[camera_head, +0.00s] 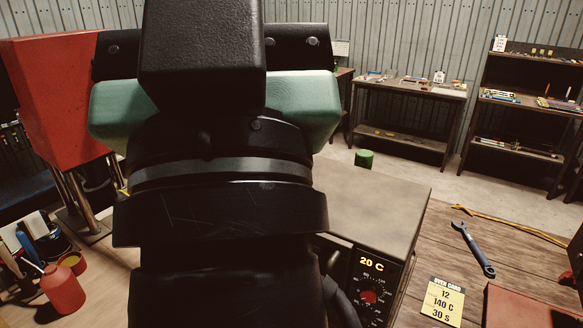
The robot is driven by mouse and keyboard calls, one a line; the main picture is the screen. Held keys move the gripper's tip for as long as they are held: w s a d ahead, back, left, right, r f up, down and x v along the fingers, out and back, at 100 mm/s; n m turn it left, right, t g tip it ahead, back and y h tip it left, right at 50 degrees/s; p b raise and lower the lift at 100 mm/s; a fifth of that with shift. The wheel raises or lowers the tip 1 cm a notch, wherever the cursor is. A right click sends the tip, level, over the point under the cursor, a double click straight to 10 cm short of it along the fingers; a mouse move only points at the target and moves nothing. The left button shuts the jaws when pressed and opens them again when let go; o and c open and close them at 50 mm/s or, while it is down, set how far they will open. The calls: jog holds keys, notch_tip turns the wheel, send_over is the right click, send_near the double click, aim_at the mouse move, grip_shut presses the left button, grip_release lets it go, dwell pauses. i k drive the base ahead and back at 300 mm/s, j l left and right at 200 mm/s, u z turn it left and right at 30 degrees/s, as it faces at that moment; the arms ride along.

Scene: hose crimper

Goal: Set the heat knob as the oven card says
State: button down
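The oven (375,210) is a grey-topped box on the wooden bench, right of centre. Its dark front panel has a lit display (371,264) reading 20 C. Below the display is the red heat knob (369,297) inside a ring of small scale marks; its pointer is too small to read. The yellow oven card (442,301) lies on the bench right of the oven and reads 12, 140 C, 30 S. My own dark arm fills the middle of the view and hides the oven's left part. I cannot make out my gripper.
A blue wrench (473,249) and a yellow cord (510,222) lie on the bench at right, near a reddish-brown box (530,307). A red bottle (63,290) and tool cups stand at lower left. A red machine (60,105) stands at left. Shelves (410,92) stand behind.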

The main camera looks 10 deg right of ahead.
aim_at(368, 294)
jog(key=i+z, duration=0.15)
jog(key=z, duration=0.6)
